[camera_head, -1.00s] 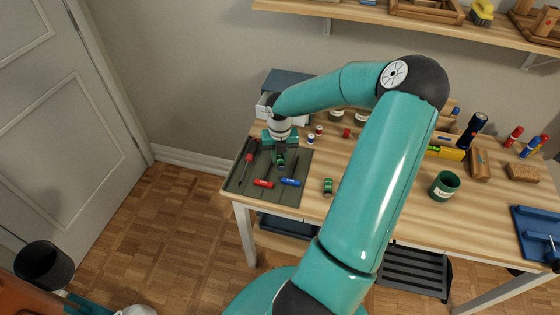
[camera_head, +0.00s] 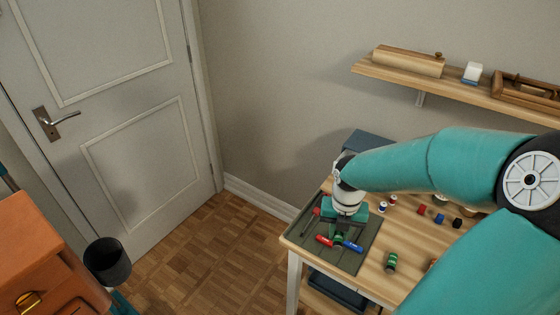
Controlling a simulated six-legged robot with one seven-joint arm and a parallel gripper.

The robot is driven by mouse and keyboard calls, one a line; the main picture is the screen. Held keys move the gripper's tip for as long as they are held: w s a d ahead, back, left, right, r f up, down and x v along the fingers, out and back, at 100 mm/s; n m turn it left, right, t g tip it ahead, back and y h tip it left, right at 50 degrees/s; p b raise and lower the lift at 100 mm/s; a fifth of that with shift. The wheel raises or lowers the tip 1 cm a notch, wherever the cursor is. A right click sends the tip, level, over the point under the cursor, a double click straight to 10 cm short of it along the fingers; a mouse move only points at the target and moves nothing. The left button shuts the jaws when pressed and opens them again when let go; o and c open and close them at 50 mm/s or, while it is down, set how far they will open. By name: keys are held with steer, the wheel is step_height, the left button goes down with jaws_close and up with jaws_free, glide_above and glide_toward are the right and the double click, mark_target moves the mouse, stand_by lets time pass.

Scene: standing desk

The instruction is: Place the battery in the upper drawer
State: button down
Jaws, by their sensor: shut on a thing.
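My gripper (camera_head: 343,222) is over the dark mat (camera_head: 358,259) at the table's left end, pointing down. It is shut on a small green and black battery (camera_head: 338,239), mostly hidden by the fingers. A similar green cylinder (camera_head: 391,261) stands on the bare wood to the right of the mat. A blue-grey drawer unit (camera_head: 368,142) is at the back left of the table. Its front is largely hidden behind my arm and wrist, so I cannot tell how far its upper drawer is open.
Small coloured items (camera_head: 438,218) stand further right. A wall shelf (camera_head: 455,91) is above. A wooden cabinet (camera_head: 45,255) and dark bin (camera_head: 107,262) are at left. Floor between is clear.

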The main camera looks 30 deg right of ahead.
steer(key=shift+w+a+m, duration=0.2)
steer(key=shift+w+m, duration=0.2)
steer(key=shift+w, duration=0.1)
steer(key=w+a+f+m, duration=0.2)
steer(key=w+a+m, duration=0.2)
steer(key=w+m, duration=0.25)
steer(key=w+a+f+m, duration=0.2)
steer(key=w+a+m, duration=0.2)
steer(key=w+m, duration=0.25)
steer(key=w+a+f+m, duration=0.4)
steer(key=w+a+m, duration=0.1)
steer(key=a+m, duration=0.2)
steer(key=w+a+f+m, duration=0.4)
steer(key=a+f+m, duration=0.1)
steer(key=a+m, duration=0.2)
steer(key=shift+w+f, duration=0.3)
steer(key=shift+w, duration=0.1)
